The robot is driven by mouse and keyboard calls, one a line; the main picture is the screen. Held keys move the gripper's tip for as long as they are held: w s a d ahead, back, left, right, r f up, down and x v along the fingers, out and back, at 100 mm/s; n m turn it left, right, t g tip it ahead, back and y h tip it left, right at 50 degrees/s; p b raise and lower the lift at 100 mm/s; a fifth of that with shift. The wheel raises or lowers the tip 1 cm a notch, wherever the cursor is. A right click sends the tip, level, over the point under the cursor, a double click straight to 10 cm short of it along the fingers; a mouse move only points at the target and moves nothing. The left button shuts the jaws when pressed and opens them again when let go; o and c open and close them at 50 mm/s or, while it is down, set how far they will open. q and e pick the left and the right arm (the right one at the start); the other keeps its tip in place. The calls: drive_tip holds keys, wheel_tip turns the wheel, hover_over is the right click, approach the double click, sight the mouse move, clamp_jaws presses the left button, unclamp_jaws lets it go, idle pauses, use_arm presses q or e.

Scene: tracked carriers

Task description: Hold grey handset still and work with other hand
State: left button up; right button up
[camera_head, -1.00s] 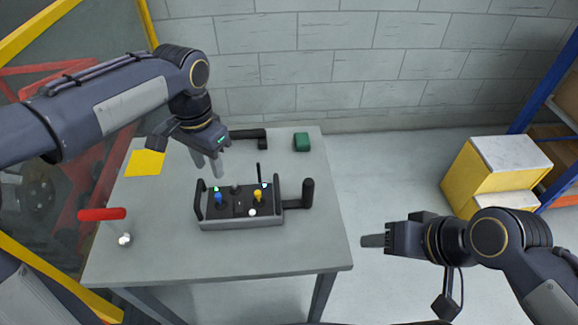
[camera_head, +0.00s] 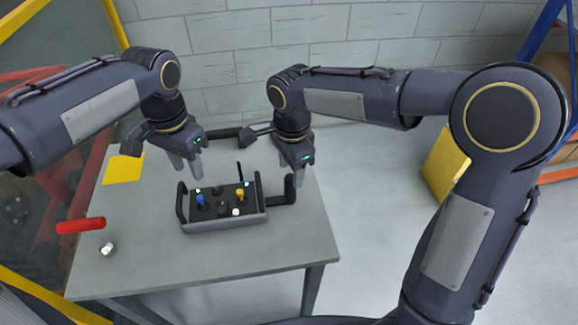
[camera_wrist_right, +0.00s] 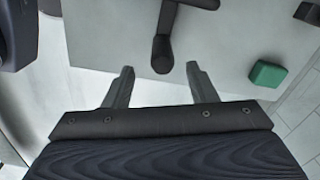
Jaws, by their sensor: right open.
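The grey handset (camera_head: 225,223) lies on the grey table, with black side handles, a blue stick (camera_head: 200,202), a yellow stick (camera_head: 240,194) and a thin black aerial. A black upright grip (camera_head: 289,188) stands on an arm at its right side. My left gripper (camera_head: 186,167) is open and empty, above and behind the handset's left part. My right gripper (camera_head: 297,170) is open above the upright grip. In the right wrist view the open fingers (camera_wrist_right: 159,76) have the grip's round top (camera_wrist_right: 162,53) ahead between them, apparently not touching.
A red-handled tool (camera_head: 81,225) is at the table's left, near a small shiny knob (camera_head: 106,249). A yellow sheet (camera_head: 123,169) lies at the back left. A green block (camera_wrist_right: 267,73) shows in the right wrist view. The table's front is clear.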

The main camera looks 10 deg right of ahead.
sight(289, 189)
drive_tip(key=shift+w+a+f, duration=0.15)
drive_tip(key=shift+a+f, duration=0.05)
drive_tip(key=shift+f, duration=0.5)
wheel_tip(289, 189, down, 7)
drive_tip(key=shift+r, duration=0.1)
